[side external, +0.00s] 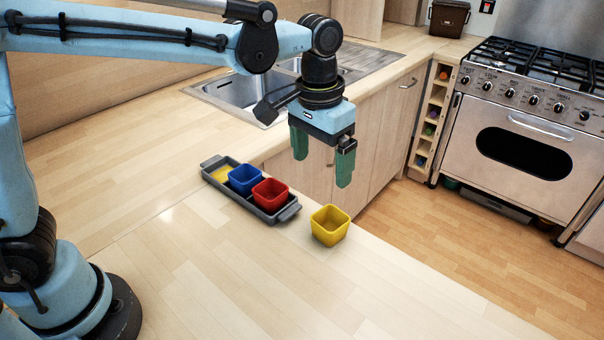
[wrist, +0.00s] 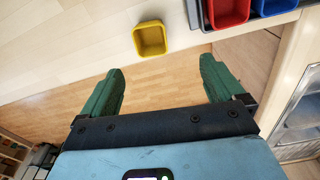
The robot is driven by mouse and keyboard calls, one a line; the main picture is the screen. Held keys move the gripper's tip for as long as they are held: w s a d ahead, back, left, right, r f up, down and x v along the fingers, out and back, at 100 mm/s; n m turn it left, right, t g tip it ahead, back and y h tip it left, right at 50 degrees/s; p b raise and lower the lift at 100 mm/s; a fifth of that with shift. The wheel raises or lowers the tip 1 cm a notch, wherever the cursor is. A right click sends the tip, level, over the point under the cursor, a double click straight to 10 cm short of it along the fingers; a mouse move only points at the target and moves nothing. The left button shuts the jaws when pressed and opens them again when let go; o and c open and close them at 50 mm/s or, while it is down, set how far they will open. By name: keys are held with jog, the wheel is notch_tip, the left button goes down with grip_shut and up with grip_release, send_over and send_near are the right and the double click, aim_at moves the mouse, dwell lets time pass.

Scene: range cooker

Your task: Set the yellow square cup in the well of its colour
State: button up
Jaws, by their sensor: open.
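The yellow square cup (side external: 330,225) stands upright on the wooden counter, right of the grey tray (side external: 289,213). It also shows in the wrist view (wrist: 150,39). The tray holds a blue cup (side external: 244,179) and a red cup (side external: 270,194) in two of its wells. The well at the far left end is empty and has a yellow floor (side external: 221,174). My gripper (side external: 322,172) is open and empty, in the air above the counter edge. In the wrist view its green fingers (wrist: 162,86) are wide apart, with the yellow cup beyond their tips.
A sink (side external: 240,91) lies behind the tray. A steel range cooker (side external: 520,130) stands across the floor at the right, beside a narrow rack (side external: 431,118). The counter in front of the tray and left of the yellow cup is clear.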

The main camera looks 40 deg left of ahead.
jog(key=d+f, duration=0.1)
jog(key=d, duration=0.1)
send_near(331, 216)
jog(key=shift+g, duration=0.3)
jog(key=f, duration=0.2)
jog(key=s+d+f, duration=0.1)
jog(key=f, duration=0.1)
jog(key=s+d+f, duration=0.1)
jog(key=f, duration=0.1)
jog(key=shift+s+f, duration=0.1)
jog(key=shift+f, duration=0.3)
jog(key=c, duration=1.1)
jog(key=shift+r, duration=0.1)
